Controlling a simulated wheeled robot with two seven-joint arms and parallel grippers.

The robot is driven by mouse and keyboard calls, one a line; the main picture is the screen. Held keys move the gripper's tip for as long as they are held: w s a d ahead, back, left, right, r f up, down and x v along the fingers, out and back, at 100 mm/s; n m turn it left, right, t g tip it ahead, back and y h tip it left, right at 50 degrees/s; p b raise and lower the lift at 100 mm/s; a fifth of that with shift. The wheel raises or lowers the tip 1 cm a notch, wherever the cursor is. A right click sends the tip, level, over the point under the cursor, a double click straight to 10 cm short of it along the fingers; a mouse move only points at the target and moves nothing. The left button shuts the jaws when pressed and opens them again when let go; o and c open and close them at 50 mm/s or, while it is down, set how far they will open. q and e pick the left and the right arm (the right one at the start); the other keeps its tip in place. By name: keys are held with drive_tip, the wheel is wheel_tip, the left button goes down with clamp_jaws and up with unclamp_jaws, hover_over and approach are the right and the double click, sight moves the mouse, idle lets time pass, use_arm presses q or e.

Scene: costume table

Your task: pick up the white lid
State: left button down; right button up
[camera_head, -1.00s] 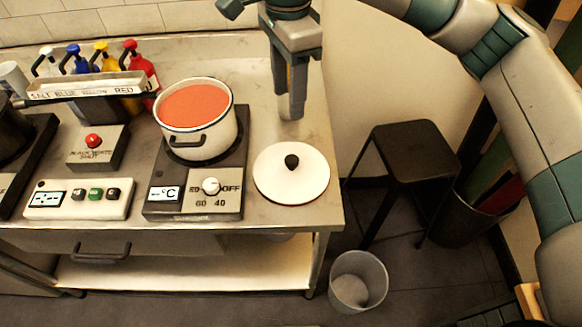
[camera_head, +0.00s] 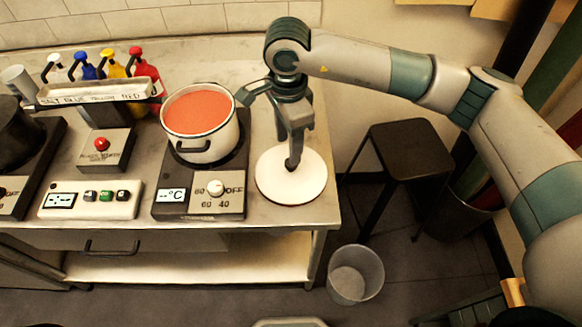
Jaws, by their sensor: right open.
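The white lid (camera_head: 308,186) is a round disc lying flat on the steel table at the right, beside the hot plate. My left gripper is not in view.
A white pot (camera_head: 203,123) of red liquid stands on the hot plate (camera_head: 228,207) just left of the lid. Bottles with coloured pumps (camera_head: 146,70) stand at the back left. A black stool (camera_head: 407,150) and a clear bin (camera_head: 355,275) stand on the floor to the right.

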sight(291, 168)
idle(0.3)
drive_tip(key=p, duration=0.1)
drive_tip(key=f, duration=0.1)
drive_tip(key=f+p, duration=0.1)
drive_tip(key=shift+s+d+f+p, duration=0.2)
drive_tip(key=shift+s+d+p, duration=0.05)
drive_tip(key=shift+s+p, duration=0.1)
wheel_tip(291, 168, down, 2)
drive_tip(key=shift+p, duration=0.45)
drive_tip(key=shift+f, duration=0.4)
clamp_jaws()
